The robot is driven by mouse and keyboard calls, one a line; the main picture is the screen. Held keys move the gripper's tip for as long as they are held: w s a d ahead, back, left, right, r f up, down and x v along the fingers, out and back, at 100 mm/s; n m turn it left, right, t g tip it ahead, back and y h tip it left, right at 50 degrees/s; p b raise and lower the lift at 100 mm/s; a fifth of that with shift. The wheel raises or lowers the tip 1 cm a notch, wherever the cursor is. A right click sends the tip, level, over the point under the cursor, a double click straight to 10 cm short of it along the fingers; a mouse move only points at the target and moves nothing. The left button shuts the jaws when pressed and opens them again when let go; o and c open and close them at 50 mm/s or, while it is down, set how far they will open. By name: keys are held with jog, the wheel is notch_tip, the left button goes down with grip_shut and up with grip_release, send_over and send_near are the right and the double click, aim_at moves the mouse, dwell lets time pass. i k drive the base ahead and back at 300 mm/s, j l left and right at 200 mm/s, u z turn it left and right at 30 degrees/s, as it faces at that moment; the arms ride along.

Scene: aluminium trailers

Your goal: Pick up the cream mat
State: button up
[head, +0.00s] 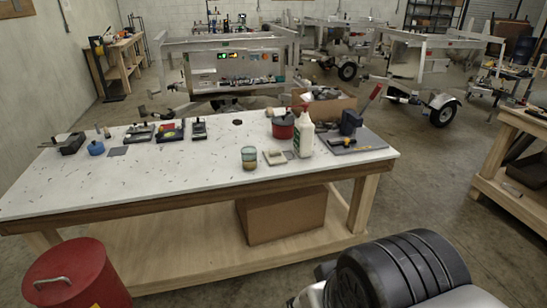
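A small cream, flat square piece (275,157), which looks like the cream mat, lies on the white tabletop (190,170) near its right part. It sits just right of a glass jar (249,158) with a teal and amber look. A small greyish flat piece (290,155) lies against its right side, and a white spray bottle (304,133) stands just beyond that. My gripper is not in view.
A red pot (283,125) stands behind the cream piece. A grey mat (356,140) with a dark blue block (351,122) lies to the right. A red bin (76,280) stands before the table. The tabletop's middle front is clear.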

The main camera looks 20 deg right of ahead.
aim_at(275, 156)
jog(key=i, duration=2.15)
jog(key=l+z, duration=0.05)
jog(key=l, duration=0.1)
